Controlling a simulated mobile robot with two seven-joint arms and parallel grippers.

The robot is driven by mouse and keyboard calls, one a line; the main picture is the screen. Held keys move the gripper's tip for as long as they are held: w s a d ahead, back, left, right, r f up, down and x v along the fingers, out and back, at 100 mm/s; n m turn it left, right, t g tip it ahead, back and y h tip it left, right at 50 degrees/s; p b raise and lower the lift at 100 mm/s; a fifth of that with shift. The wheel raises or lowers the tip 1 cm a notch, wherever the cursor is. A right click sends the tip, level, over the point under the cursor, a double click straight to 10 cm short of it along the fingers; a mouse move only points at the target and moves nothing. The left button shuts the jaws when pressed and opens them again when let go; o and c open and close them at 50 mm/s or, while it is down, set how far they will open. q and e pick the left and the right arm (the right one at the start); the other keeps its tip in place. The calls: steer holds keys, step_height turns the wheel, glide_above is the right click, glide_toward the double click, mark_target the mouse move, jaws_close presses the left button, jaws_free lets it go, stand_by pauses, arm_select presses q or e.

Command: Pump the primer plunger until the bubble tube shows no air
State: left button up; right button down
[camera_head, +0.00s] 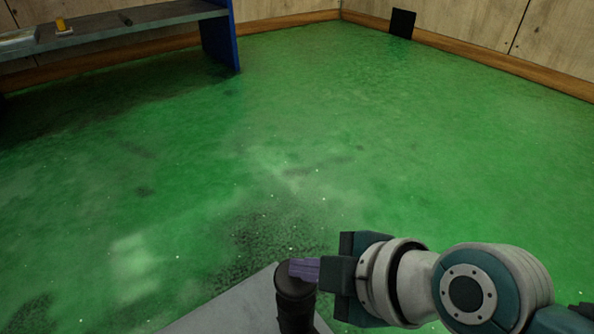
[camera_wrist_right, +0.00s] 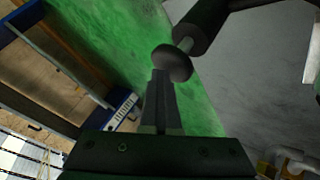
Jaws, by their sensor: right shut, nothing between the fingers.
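The primer plunger (camera_head: 294,300) appears as a dark upright cylinder with a round top at the bottom of the head view. In the right wrist view its round dark knob (camera_wrist_right: 172,63) sits on a short pale rod that runs into a dark barrel (camera_wrist_right: 207,25). My right gripper (camera_head: 303,270) is shut and empty, with its fingertips at the plunger's top. In the right wrist view the closed fingers (camera_wrist_right: 160,85) point at the knob's edge; I cannot tell whether they touch it. I cannot make out the bubble tube. My left gripper is not in view.
A grey metal surface (camera_head: 225,309) lies around the plunger's foot. A bench (camera_head: 130,22) with a blue end panel (camera_head: 221,36) stands at the far left, with small items on top. The green floor (camera_head: 300,130) between is clear.

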steer(key=shift+d+f+b, duration=0.1)
steer(key=shift+f+b, duration=0.25)
steer(key=shift+f, duration=0.45)
steer(key=shift+r, duration=0.2)
step_height(320, 180, up, 2)
steer(key=p, duration=0.2)
steer(key=shift+r+p, duration=0.15)
steer(key=shift+p, duration=0.15)
steer(key=shift+w+a+r+p, duration=0.1)
steer(key=shift+a+r+p, duration=0.05)
steer(key=shift+r+p, duration=0.4)
steer(key=shift+w+a+r+p, duration=0.1)
steer(key=shift+r+p, duration=0.35)
steer(key=shift+r, duration=0.1)
step_height(320, 180, up, 5)
steer(key=p, duration=0.5)
